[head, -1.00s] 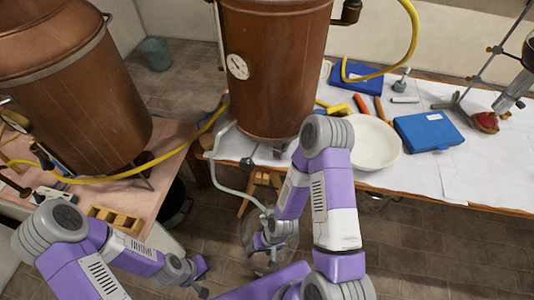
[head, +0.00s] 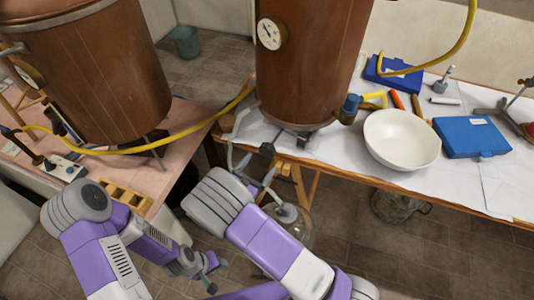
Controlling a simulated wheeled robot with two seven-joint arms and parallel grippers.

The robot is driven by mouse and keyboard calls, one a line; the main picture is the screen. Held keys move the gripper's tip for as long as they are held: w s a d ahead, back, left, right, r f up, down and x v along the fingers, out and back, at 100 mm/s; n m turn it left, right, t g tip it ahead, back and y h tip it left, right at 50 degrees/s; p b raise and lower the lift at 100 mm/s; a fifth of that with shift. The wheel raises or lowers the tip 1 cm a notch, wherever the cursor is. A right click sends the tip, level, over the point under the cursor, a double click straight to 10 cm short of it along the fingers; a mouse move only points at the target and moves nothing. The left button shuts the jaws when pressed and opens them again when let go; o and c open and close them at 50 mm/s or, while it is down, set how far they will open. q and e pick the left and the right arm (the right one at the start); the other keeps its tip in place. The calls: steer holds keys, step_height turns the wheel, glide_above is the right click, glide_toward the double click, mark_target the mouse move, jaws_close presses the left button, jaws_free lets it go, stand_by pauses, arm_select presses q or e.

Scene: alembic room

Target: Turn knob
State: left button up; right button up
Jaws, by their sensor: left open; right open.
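A small white box (head: 65,168) with dark round spots sits on the left table, beside the left copper vessel; it is too small to tell whether one of them is a knob. The left copper vessel (head: 95,75) has a round dial (head: 30,73) on its side. My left gripper (head: 209,275) is open and empty, low over the floor, right of the left table and apart from it. My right arm reaches in front of the right table; its gripper is hidden behind the arm.
The right copper vessel (head: 310,60) with a dial stands on the white-covered table (head: 460,190). A white bowl (head: 401,140), blue cases and tools lie there. A yellow hose (head: 190,133) runs between the vessels. A glass flask (head: 290,228) stands below.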

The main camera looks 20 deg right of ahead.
mark_target(266, 152)
steer(key=shift+w+a+r+t, duration=0.15)
steer(key=shift+w+r+t, duration=0.15)
steer(key=shift+w, duration=0.1)
steer(key=b+x, duration=0.1)
steer(key=x, duration=0.6)
steer(key=shift+b, duration=0.3)
steer(key=shift+s, duration=0.1)
steer(key=shift+c, duration=0.2)
